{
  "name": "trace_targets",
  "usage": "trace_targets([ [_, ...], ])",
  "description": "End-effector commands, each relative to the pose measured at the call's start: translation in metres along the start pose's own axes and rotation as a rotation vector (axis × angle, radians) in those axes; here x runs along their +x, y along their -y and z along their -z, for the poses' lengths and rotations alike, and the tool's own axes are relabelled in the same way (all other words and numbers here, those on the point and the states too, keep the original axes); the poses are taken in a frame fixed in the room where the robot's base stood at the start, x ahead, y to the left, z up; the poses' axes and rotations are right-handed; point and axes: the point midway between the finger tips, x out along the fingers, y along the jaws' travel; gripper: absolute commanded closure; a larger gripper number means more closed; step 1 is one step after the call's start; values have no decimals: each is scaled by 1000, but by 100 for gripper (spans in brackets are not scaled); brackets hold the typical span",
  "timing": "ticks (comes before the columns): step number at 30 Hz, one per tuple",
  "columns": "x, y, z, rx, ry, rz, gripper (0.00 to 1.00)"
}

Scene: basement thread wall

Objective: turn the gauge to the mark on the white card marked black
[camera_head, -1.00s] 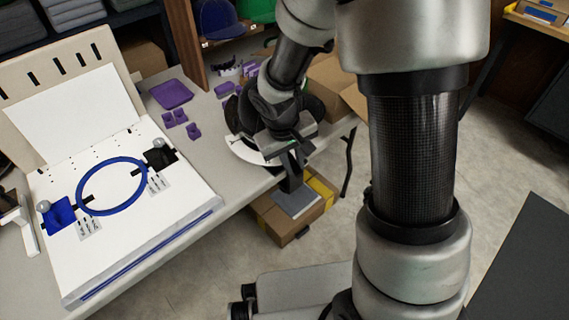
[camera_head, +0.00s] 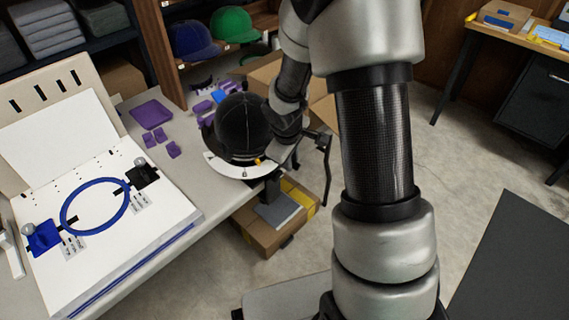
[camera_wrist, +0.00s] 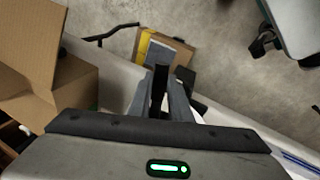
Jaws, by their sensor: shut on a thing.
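A black cap (camera_head: 240,125) sits on a round stand with a white rim plate (camera_head: 228,170) at the table's right edge. A small orange spot (camera_head: 258,160) shows at its front. My gripper is at the cap stand's right front side, and its fingers are partly hidden in the head view. In the wrist view my gripper (camera_wrist: 166,92) is shut on a narrow black upright piece (camera_wrist: 158,88). I cannot tell for sure which part is the gauge. Small white cards with dark marks lie by the black bracket (camera_head: 146,176) and the blue bracket (camera_head: 44,236); their writing is unreadable.
A white board with a blue hoop (camera_head: 95,206) fills the table's left. A purple tray (camera_head: 152,112) and small purple blocks (camera_head: 160,136) lie behind. A cardboard box with yellow tape (camera_head: 262,230) stands on the floor below the table edge.

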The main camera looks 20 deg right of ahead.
Motion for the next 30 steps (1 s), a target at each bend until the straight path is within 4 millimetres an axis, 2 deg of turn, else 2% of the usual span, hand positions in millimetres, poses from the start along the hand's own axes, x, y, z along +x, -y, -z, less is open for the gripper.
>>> trace_targets([
  [3, 1, -14, 0, -47, -13, -3, 100],
  [15, 10, -49, 6, -232, -65, -14, 100],
  [30, 20, -83, 19, -456, -129, -26, 100],
])
